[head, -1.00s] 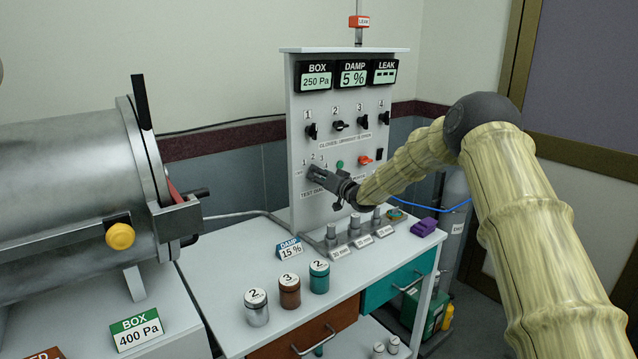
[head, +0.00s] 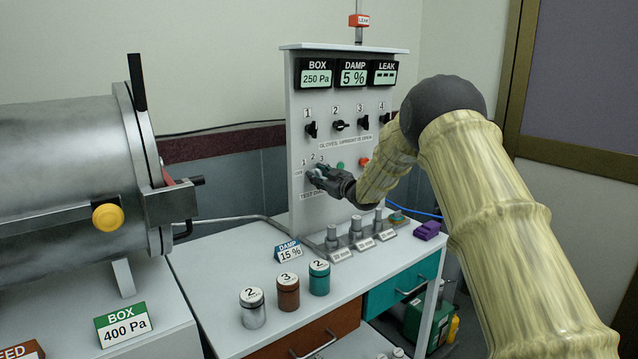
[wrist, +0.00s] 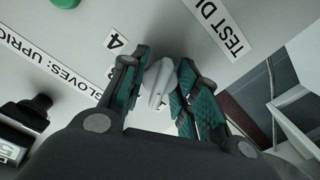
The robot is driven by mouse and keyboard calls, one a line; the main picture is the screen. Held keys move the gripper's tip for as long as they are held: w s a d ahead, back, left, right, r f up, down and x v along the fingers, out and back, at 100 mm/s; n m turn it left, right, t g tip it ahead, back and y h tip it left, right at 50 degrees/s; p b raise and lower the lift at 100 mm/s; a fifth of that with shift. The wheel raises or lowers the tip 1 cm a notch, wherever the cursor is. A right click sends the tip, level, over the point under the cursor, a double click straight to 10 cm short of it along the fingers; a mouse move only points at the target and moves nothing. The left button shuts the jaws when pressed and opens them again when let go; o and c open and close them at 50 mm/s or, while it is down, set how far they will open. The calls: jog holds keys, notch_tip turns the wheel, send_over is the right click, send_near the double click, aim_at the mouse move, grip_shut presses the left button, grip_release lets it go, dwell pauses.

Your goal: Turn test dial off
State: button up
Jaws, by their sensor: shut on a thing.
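The test dial shows in the wrist view as a pale grey knob (wrist: 160,84) on the white panel, between the two teal-padded fingers. My gripper (wrist: 157,78) is shut on the knob. In the head view my gripper (head: 318,175) is at the lower left of the upright panel (head: 298,120), over the dial, and mostly hides it. Small position marks 1, 2 and 3 show above it, and the "TEST DIAL" label is partly covered. In the wrist view a "4" mark and part of that label show beside the fingers. Which mark the knob points at cannot be told.
Black glove knobs (head: 340,125) sit above on the panel, with a green button (head: 340,164) and a red-orange switch (head: 364,162) to the right. Several lidded jars (head: 288,290) stand on the bench in front.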

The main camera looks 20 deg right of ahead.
jog(key=n+b, duration=0.1)
jog(key=n, duration=0.1)
jog(key=n+b, duration=0.4)
jog(key=shift+f, duration=0.4)
jog(key=shift+r+n+b, duration=0.2)
jog(key=shift+n+b, duration=1.45)
jog(key=shift+n, duration=0.75)
jog(key=o, duration=1.1)
jog(key=shift+r, duration=0.1)
jog(key=v, duration=1.2)
